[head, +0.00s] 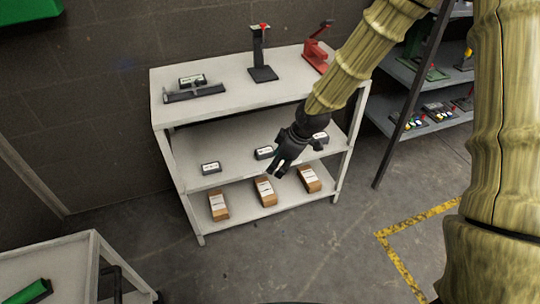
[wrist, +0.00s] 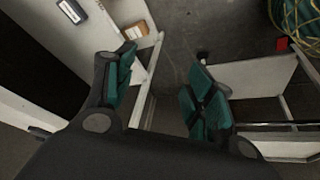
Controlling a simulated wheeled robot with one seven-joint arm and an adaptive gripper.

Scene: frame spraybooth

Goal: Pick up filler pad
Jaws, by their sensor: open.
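Several small dark blocks with white labels sit on the middle shelf of a grey rack, a left one (head: 210,168), a middle one (head: 264,153) and a right one (head: 320,137) partly behind my gripper. They may be the filler pads; I cannot read the labels. My gripper (head: 279,170) is in front of the rack, near the middle and right blocks. In the wrist view my gripper (wrist: 166,72) is open, with green-padded fingers apart and nothing between them. A dark labelled block (wrist: 72,10) shows at upper left there, outside the fingers.
The rack (head: 225,102) holds tools on top and several brown boxes (head: 265,192) on its bottom shelf. A second rack (head: 428,125) stands right. A cart (head: 60,262) with a green object (head: 28,292) is at lower left. Floor (head: 335,240) is clear before the rack.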

